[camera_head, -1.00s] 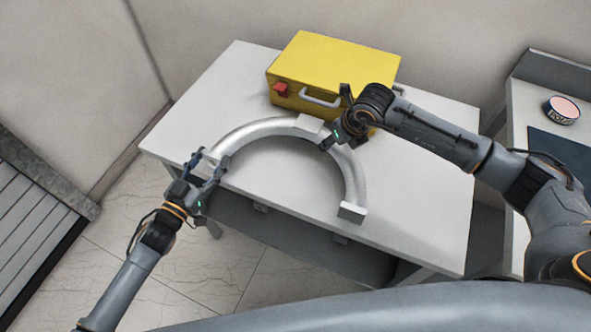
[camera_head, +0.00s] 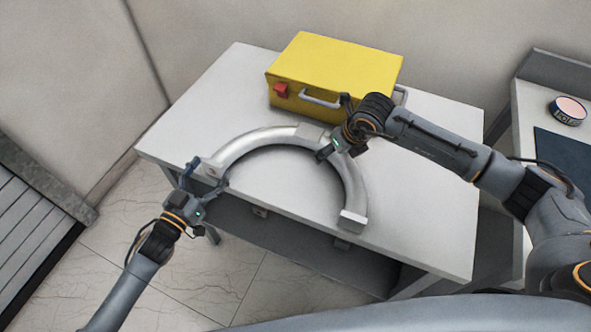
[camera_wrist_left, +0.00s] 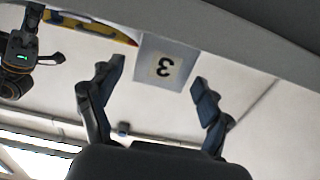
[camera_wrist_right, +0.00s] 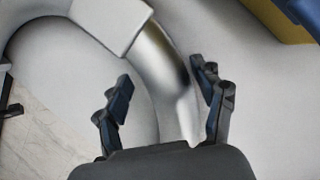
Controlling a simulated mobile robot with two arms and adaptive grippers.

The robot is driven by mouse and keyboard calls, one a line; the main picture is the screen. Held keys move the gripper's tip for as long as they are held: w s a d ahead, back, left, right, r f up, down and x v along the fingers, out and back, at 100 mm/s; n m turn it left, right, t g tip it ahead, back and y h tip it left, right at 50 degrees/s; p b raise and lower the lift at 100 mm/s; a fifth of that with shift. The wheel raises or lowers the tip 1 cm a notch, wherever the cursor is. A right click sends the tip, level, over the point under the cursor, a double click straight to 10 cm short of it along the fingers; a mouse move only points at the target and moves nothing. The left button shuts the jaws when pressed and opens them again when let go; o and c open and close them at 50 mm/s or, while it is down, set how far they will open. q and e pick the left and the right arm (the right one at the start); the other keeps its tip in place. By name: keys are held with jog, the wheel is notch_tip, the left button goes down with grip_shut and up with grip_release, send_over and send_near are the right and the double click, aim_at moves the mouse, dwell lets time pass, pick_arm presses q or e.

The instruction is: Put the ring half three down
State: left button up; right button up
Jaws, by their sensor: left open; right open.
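Ring half three (camera_head: 258,138) is a silver half ring lying on the white table, its arc toward the yellow case. Its end face (camera_wrist_left: 163,68) carries a "3" in the left wrist view. My left gripper (camera_head: 207,174) is open at the ring's left end; in the left wrist view that end shows between and beyond the spread fingers, with gaps. My right gripper (camera_head: 340,152) is open over the ring's right part. In the right wrist view the curved bar (camera_wrist_right: 165,75) runs between its parted fingers. Whether a finger touches it I cannot tell.
The yellow case (camera_head: 335,75) with a grey handle and red latch stands behind the ring, close to my right gripper. The white table (camera_head: 425,235) is clear at the front right. A side bench at right holds a round tin (camera_head: 567,110) and a dark mat (camera_head: 565,160).

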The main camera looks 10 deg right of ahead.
jog(key=shift+r, duration=0.2)
pick_arm(q)
jog(key=v, duration=1.1)
jog(key=shift+s+a, duration=0.2)
pick_arm(e)
jog(key=v, duration=1.1)
jog(key=shift+s+r, duration=0.2)
jog(key=shift+r, duration=0.15)
jog(key=shift+f, duration=0.1)
